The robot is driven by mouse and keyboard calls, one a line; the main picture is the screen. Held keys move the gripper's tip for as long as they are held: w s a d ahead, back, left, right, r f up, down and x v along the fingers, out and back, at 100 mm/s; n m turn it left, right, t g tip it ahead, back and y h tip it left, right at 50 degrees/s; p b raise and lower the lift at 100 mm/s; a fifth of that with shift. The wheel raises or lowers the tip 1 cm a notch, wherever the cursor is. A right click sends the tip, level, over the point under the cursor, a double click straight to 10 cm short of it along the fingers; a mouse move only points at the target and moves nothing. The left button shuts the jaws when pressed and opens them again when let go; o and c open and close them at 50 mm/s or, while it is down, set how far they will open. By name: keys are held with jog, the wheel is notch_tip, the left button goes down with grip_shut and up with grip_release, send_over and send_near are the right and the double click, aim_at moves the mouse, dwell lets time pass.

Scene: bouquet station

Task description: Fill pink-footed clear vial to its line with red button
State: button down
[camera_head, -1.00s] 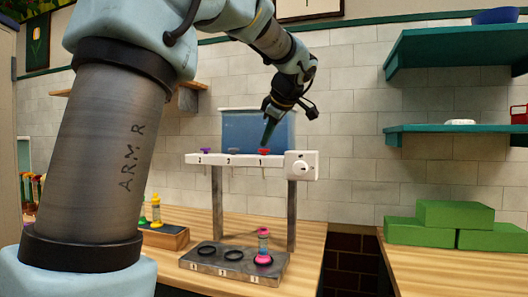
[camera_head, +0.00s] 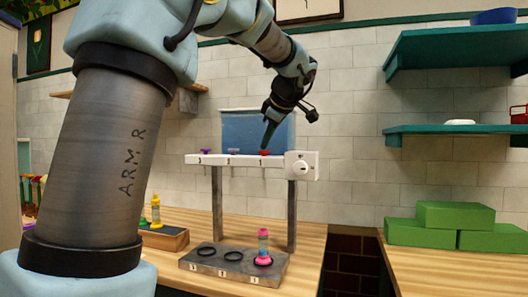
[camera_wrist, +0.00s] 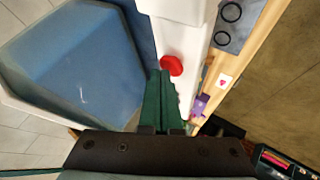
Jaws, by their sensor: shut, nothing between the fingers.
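The pink-footed vial (camera_head: 263,245) stands upright in the right-hand ring of the dispenser's base, below the red button. Its middle looks bluish and its top pink; the fill line and level are too small to read. The red button (camera_head: 264,152) is on top of the white dispenser bar, at the right of the row; it also shows in the wrist view (camera_wrist: 171,65). My gripper (camera_head: 267,146) is shut and empty, pointing down, its tip at the red button and seemingly touching it. In the wrist view the green fingers (camera_wrist: 162,78) end beside the button.
A blue tank (camera_head: 245,128) stands behind. Two empty rings lie on the base (camera_head: 225,265). Green blocks (camera_head: 455,215) sit on the right counter, past a gap.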

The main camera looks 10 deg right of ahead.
jog(key=shift+f, duration=0.25)
jog(key=shift+r, duration=0.15)
dwell(0.4)
jog(key=shift+r, duration=0.85)
jog(key=shift+r+p, duration=0.15)
jog(key=shift+p, duration=0.2)
jog(key=shift+r+p, duration=1.4)
jog(key=shift+r, duration=1)
jog(key=shift+w+r, duration=0.1)
dwell(1.1)
